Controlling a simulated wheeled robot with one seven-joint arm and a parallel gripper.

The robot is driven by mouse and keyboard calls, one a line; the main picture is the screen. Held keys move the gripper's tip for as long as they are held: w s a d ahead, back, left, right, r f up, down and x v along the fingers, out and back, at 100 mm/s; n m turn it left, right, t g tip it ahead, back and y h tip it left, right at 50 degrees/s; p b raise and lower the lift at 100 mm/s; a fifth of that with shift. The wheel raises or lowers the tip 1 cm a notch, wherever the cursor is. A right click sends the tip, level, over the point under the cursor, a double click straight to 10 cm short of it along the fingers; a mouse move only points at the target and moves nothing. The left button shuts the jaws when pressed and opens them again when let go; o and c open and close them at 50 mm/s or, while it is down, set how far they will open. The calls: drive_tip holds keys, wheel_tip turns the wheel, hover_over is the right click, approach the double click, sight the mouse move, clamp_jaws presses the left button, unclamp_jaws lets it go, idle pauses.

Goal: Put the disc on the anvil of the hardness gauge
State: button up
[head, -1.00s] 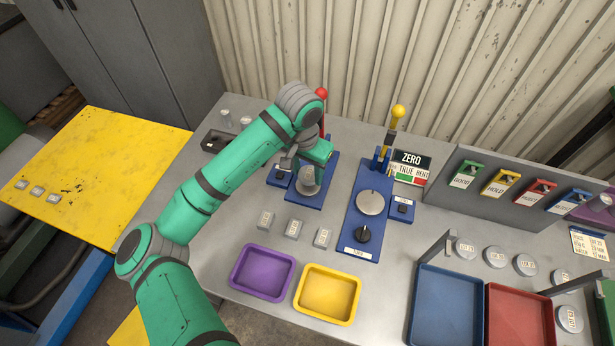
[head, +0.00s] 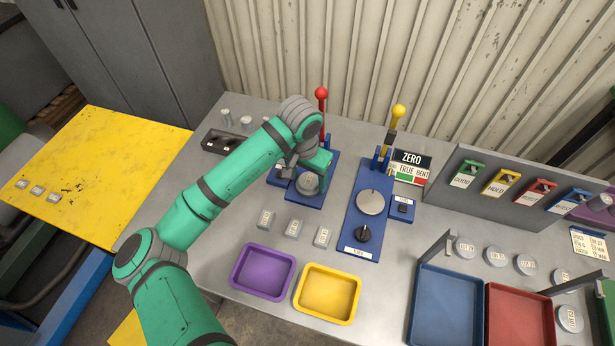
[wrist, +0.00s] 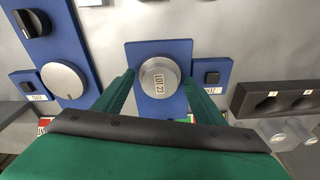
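The disc (wrist: 160,77), a silver round labelled LOT 23, is over the blue base (wrist: 146,110) of the red-levered gauge in the wrist view. It appears to rest on the gauge's anvil, which it mostly covers. The disc also shows in the head view (head: 307,184), partly under my gripper (head: 318,164). In the wrist view my gripper (wrist: 159,78) is open, with one green finger on each side of the disc and a narrow gap at each side. The red lever knob (head: 321,93) stands behind my gripper.
A second blue gauge with a yellow lever (head: 398,111) and round plate (head: 370,202) stands right. Small grey blocks (head: 292,229), a purple tray (head: 236,272) and a yellow tray (head: 328,318) lie in front. Labelled discs (head: 495,257) lie right. A dark holder (head: 218,142) is behind left.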

sight(305, 186)
wheel_tip(305, 186, up, 12)
drive_tip(key=s, duration=0.1)
drive_tip(key=shift+s+a+r, duration=0.15)
drive_tip(key=shift+a, duration=0.2)
idle(0.6)
